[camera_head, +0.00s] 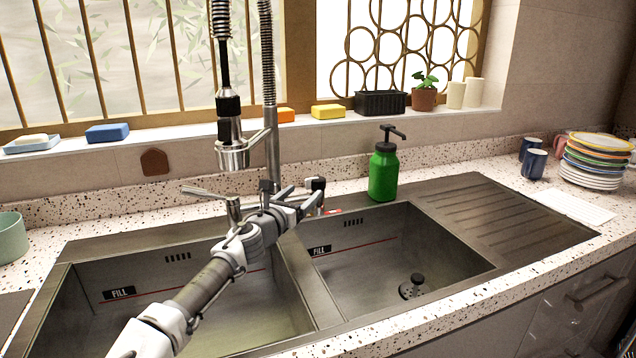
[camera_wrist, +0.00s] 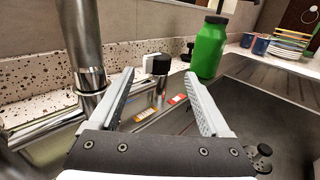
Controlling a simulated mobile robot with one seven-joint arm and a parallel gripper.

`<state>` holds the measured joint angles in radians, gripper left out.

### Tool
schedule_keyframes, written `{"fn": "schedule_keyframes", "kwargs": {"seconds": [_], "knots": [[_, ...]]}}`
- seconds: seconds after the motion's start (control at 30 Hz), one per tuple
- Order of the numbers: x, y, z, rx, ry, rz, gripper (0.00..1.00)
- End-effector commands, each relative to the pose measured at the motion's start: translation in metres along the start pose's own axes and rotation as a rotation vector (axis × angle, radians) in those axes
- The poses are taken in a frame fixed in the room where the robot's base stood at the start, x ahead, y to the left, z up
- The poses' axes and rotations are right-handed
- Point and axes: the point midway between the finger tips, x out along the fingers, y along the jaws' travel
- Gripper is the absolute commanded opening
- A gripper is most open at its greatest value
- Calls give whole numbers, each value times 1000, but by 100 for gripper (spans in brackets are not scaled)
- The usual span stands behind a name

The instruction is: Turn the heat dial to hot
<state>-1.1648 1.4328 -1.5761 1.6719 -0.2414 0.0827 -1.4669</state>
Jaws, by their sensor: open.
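A small upright knob with a black top (camera_head: 317,184), which looks like the heat dial, stands on the sink's back ledge, right of the tap (camera_head: 232,154). In the wrist view the black-topped knob (camera_wrist: 160,66) shows between my fingertips, with a metal body below. A red label (camera_wrist: 178,99) and an orange-yellow label (camera_wrist: 144,115) lie by its base; their text is too small to read. My gripper (camera_head: 303,200) is open, its fingers (camera_wrist: 158,76) spread towards the knob. I cannot tell whether either finger touches it or where the dial points.
The tap's thick metal column (camera_wrist: 84,45) stands close to my left finger. A green soap bottle (camera_head: 383,172) stands just right of the knob. Plates (camera_head: 592,165) and mugs (camera_head: 533,163) stand far right.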

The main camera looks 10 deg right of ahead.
Motion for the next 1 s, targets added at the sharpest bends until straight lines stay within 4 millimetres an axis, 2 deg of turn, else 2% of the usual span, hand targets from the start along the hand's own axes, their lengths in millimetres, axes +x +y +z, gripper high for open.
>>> {"fn": "schedule_keyframes", "kwargs": {"seconds": [0.2, 0.5, 0.7, 1.0], "knots": [[42, -1, -1, 2, 0, -2, 81], [86, -1, -1, 1, 0, 0, 81], [98, 0, 0, 0, 0, 0, 81], [100, 0, 0, 0, 0, 0, 81]]}}
